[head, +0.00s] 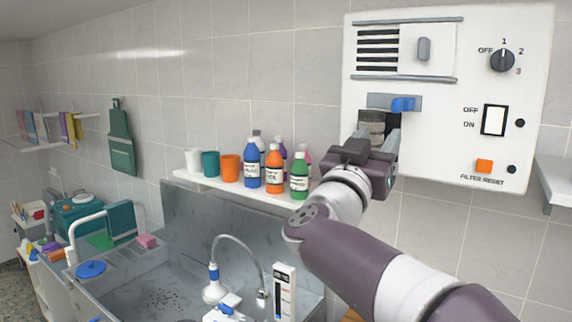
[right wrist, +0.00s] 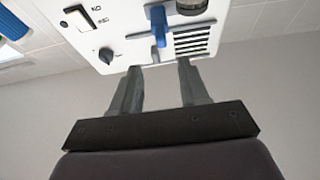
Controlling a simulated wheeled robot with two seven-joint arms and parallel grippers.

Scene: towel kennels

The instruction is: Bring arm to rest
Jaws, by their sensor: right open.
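My right arm comes in from the lower right in the head view. Its gripper (head: 380,135) is in front of the white control panel (head: 450,130), just below the blue lever (head: 403,104). In the right wrist view the two fingers of the gripper (right wrist: 160,80) are apart with nothing between them. The blue lever (right wrist: 158,25) shows beyond the fingertips there, and I see a gap between them. The gripper partly hides a dark opening (head: 372,125) under the lever in the head view. My left gripper is not in view.
The panel also carries a knob (head: 502,60), a rocker switch (head: 494,120) and an orange button (head: 484,166). A shelf (head: 235,191) with cups and several bottles is left of my arm. Below are a metal sink (head: 180,270) and a sprayer (head: 214,285). A white shelf (head: 556,178) juts out at right.

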